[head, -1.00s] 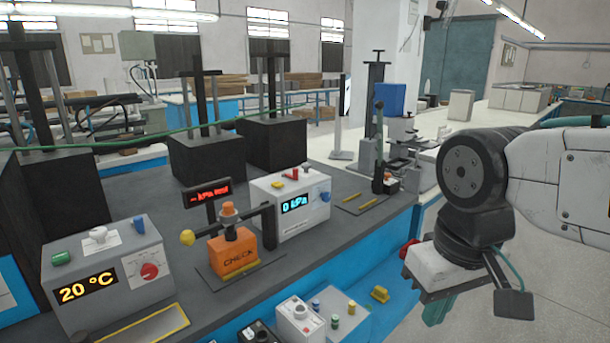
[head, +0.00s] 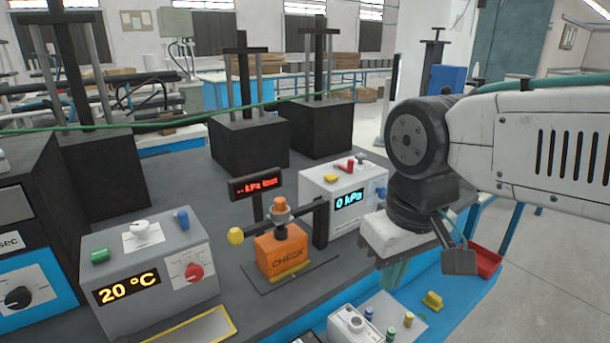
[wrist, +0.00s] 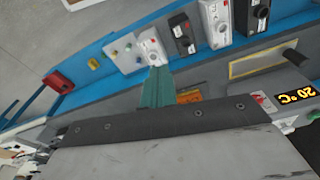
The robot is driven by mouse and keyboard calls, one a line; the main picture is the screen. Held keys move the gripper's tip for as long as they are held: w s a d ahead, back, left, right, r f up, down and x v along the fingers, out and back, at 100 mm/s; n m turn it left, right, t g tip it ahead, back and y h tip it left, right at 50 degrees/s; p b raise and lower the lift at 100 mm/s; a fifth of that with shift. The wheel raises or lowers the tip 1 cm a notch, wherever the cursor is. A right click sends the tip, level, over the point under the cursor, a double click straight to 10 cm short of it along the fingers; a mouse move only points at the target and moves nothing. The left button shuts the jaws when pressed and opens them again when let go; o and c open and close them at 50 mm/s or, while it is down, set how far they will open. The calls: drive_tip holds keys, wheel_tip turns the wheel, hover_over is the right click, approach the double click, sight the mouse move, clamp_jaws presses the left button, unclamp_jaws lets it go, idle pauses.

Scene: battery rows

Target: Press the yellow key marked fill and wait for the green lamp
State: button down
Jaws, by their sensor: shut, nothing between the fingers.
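A white box with a cyan "0 kPa" display (head: 349,199) stands on the bench. On its top are a yellow key (head: 331,178) and a red part (head: 350,165); I cannot read any "fill" marking. I cannot make out a lit green lamp. My gripper (head: 392,275) hangs in front of this box, apart from the yellow key, with its teal fingers pointing down. Its fingers also show in the wrist view (wrist: 157,88), close together and empty.
An orange "CHECK" block (head: 281,252) with a red display (head: 256,186) above it stands left of the box. A "20 °C" unit (head: 150,270) stands further left. A small panel with coloured knobs (head: 352,325) sits at the front. Tall black presses (head: 248,145) stand behind.

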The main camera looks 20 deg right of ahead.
drive_tip(key=shift+a, duration=0.1)
wheel_tip(320, 180, up, 7)
drive_tip(key=m+t+h, duration=0.2)
drive_tip(key=m+t, duration=0.6)
drive_tip(key=m, duration=0.4)
hover_over(332, 178)
drive_tip(key=shift+f, duration=0.15)
drive_tip(key=shift+f, duration=4.35)
drive_tip(key=shift+f, duration=0.15)
drive_tip(key=shift+f, duration=0.25)
